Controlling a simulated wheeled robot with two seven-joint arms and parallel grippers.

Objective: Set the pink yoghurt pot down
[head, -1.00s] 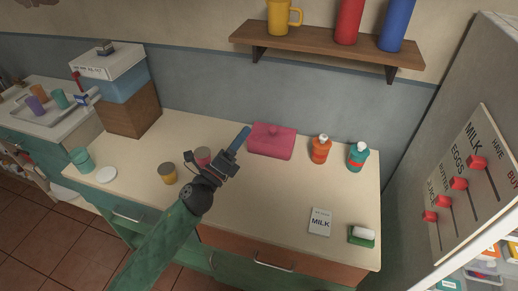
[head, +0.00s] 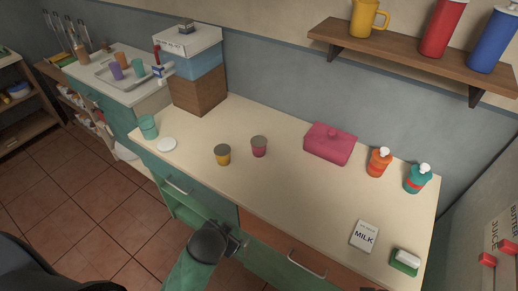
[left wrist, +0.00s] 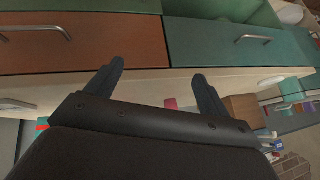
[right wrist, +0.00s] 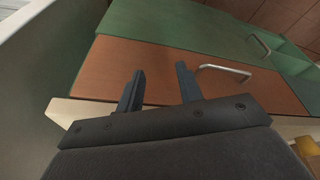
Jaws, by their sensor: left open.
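The pink yoghurt pot (head: 259,149) stands upright on the counter (head: 300,195), with a dark lid on top. A yellow pot (head: 223,157) with a similar lid stands just to its left, apart from it. My left gripper (head: 243,243) is in front of the counter's front edge, well clear of the pink pot. In the left wrist view its two fingers (left wrist: 158,78) are spread with nothing between them, and a small pink piece (left wrist: 170,103) shows beyond them. My right gripper (right wrist: 159,76) is open and empty in the right wrist view, facing a brown drawer front.
A pink lidded box (head: 330,146), an orange bottle (head: 379,163) and a teal bottle (head: 417,179) stand at the back. A milk card (head: 365,236) and a green sponge holder (head: 405,262) lie front right. A white disc (head: 167,145) lies left. The counter's middle is clear.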

